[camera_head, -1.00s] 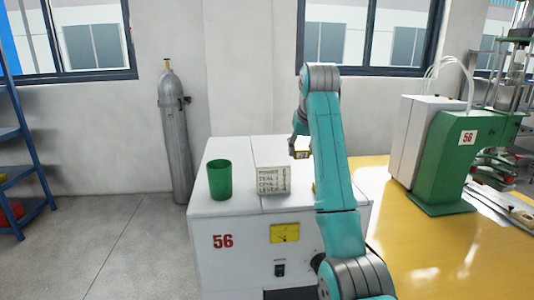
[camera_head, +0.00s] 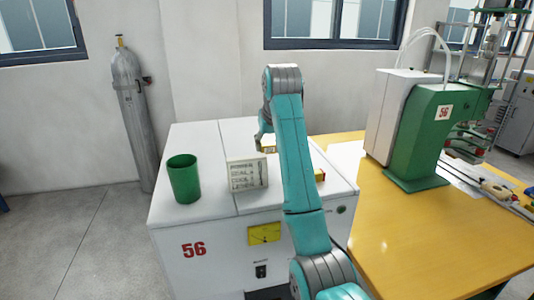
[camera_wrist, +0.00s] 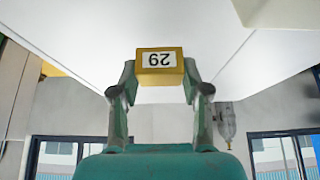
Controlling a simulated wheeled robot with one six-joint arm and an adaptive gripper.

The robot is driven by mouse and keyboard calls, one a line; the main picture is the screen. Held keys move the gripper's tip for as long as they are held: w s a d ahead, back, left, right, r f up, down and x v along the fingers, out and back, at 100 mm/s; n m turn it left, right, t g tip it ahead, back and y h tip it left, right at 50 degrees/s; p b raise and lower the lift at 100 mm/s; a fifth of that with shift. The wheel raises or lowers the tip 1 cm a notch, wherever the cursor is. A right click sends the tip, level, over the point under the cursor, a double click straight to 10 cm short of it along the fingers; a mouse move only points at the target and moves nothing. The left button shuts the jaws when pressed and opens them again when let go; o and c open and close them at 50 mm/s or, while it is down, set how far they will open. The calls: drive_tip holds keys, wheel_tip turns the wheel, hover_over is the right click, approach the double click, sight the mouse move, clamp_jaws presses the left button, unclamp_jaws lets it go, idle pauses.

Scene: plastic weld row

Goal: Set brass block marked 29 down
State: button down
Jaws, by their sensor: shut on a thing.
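My gripper (camera_wrist: 159,78) is shut on the brass block marked 29 (camera_wrist: 158,60), one finger on each side of it. The number reads upside down in the wrist view. In the head view the block (camera_head: 269,149) shows as a small yellow piece beside my arm, over the rear of the white cabinet's top (camera_head: 205,140). My gripper (camera_head: 265,143) is partly hidden there by its own arm. Whether the block touches the cabinet top cannot be told.
On the cabinet stand a green cup (camera_head: 184,179) and a pale box with printed lettering (camera_head: 242,175). Another yellow piece (camera_head: 320,175) shows right of my arm, partly hidden. A yellow table (camera_head: 400,225) with a green machine (camera_head: 420,135) stands right. A gas cylinder (camera_head: 133,110) stands behind left.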

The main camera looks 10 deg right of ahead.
sight(269, 151)
drive_tip(key=shift+f, duration=1.75)
drive_tip(key=shift+f, duration=0.15)
drive_tip(key=c, duration=0.6)
unclamp_jaws()
drive_tip(key=shift+o, duration=0.2)
